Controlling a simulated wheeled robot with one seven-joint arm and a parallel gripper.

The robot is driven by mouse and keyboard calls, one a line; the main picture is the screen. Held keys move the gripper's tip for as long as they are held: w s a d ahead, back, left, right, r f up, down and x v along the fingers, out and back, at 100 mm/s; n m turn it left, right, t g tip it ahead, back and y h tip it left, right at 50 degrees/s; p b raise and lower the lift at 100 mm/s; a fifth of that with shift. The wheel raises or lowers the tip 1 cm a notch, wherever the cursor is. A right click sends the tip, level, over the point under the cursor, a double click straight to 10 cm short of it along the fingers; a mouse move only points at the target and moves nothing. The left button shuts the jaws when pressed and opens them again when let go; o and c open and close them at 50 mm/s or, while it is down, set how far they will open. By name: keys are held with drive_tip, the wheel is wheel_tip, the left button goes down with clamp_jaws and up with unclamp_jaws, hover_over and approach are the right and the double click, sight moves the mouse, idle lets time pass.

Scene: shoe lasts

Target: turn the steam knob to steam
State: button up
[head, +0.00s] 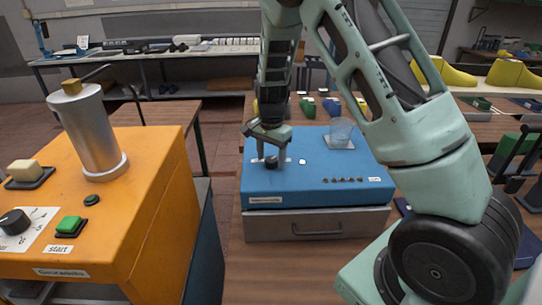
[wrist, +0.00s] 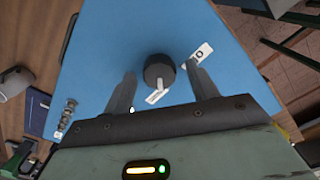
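A dark round knob (wrist: 159,70) with a pale pointer stands on top of a blue machine (head: 340,170). In the wrist view its pointer aims down towards a small white label (wrist: 157,97); a second white label (wrist: 199,55) lies to its right. I cannot read the labels for certain. In the head view the knob (head: 271,162) is partly hidden by my fingers. My gripper (head: 271,158) is open and points down over the knob. In the wrist view my gripper (wrist: 161,88) has one finger on each side of the knob, with a visible gap on both sides.
A clear cup (head: 341,131) stands at the back of the blue machine. A row of small dark studs (head: 343,180) is at its front right. An orange machine (head: 140,215) at left carries a metal cylinder (head: 90,130), a green start button (head: 69,224) and another black knob (head: 14,221).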

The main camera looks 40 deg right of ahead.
sight(271, 159)
wheel_tip(271, 159, up, 17)
drive_tip(key=b, duration=0.3)
drive_tip(key=shift+r+b, duration=0.15)
drive_tip(key=shift+b, duration=0.2)
idle(0.5)
drive_tip(key=s+a+f+n+y+b, duration=0.1)
drive_tip(key=s+a+f+n, duration=0.2)
drive_tip(key=s+a+n, duration=0.45)
drive_tip(key=s+a+f+n+b, duration=0.1)
drive_tip(key=s+a+f+n, duration=0.25)
drive_tip(key=a, duration=0.75)
drive_tip(key=s+a+f+n, duration=0.2)
drive_tip(key=s+n, duration=0.1)
drive_tip(key=s, duration=0.3)
drive_tip(key=s+a+f+n+b, duration=0.1)
drive_tip(key=s+a+f+n, duration=0.1)
drive_tip(key=s, duration=0.5)
drive_tip(key=s+a+f+n+b, duration=0.1)
drive_tip(key=s+a+f+n, duration=0.1)
drive_tip(key=s+n, duration=0.4)
drive_tip(key=shift+s+a+f, duration=0.15)
drive_tip(key=shift+s+a, duration=0.3)
drive_tip(key=shift+a, duration=0.4)
